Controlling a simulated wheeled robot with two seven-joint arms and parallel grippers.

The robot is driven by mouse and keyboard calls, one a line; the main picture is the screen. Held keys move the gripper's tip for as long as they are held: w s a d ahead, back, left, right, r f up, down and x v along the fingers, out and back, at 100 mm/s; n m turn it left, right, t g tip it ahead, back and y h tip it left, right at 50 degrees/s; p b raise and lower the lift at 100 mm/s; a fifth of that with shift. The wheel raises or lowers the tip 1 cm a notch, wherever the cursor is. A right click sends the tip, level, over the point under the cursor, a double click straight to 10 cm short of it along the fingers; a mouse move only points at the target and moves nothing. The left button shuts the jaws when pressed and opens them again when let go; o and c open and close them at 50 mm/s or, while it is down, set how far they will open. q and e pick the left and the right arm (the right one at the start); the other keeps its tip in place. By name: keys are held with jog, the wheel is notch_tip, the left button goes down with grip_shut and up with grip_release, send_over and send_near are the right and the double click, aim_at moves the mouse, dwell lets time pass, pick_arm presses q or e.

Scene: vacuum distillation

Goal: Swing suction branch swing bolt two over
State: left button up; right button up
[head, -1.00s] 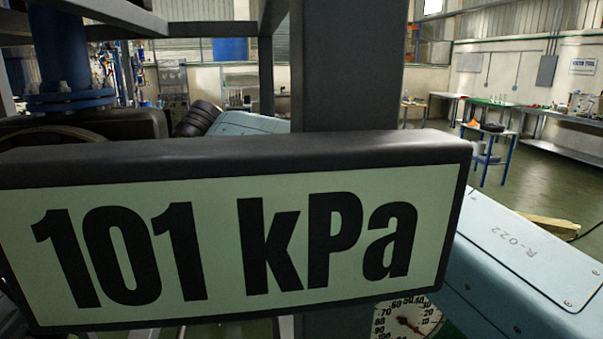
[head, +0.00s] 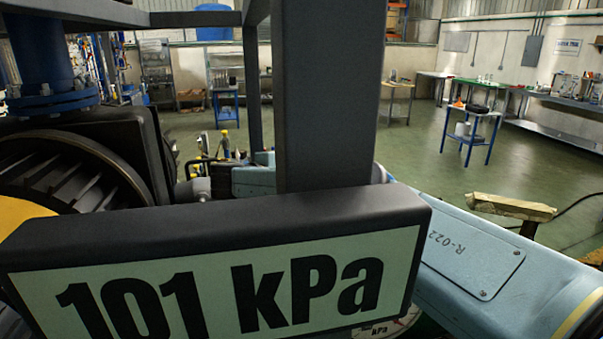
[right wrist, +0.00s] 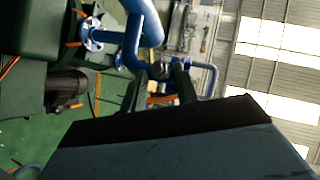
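The blue flanged pipe (head: 47,60) stands at the upper left of the head view. I cannot make out suction branch swing bolt two on it. In the right wrist view, blue pipework with a flange (right wrist: 92,38) shows at the upper left. My right gripper (right wrist: 161,72) shows there as two dark fingers, spaced apart. A small greyish piece lies in line with the gap; I cannot tell whether it is between the fingers or behind them. In the head view the sign and post hide much of the work area. My left gripper is not in view.
A black-framed "101 kPa" sign (head: 215,270) fills the lower head view, before a thick grey post (head: 328,95). A dial gauge (head: 390,326) peeks out below it. A black ribbed wheel (head: 60,180) is at left. Open floor and a blue-legged table (head: 470,130) lie right.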

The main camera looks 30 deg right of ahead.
jog(key=shift+x, duration=1.5)
jog(key=shift+c, duration=0.4)
grip_shut()
jog(key=r+m+y+p, duration=0.1)
jog(key=y+p, duration=0.1)
jog(key=p, duration=0.2)
jog(key=shift+d+r+y, duration=0.15)
jog(key=shift+r+y, duration=0.15)
jog(key=shift+r, duration=0.1)
jog(key=shift+s+d+y, duration=0.1)
jog(key=shift+y, duration=0.3)
jog(key=shift+r+m+y, duration=0.2)
jog(key=shift+m+y, duration=0.3)
jog(key=shift+y, duration=0.3)
jog(key=shift+o, duration=0.4)
grip_release()
jog(key=shift+d, duration=0.1)
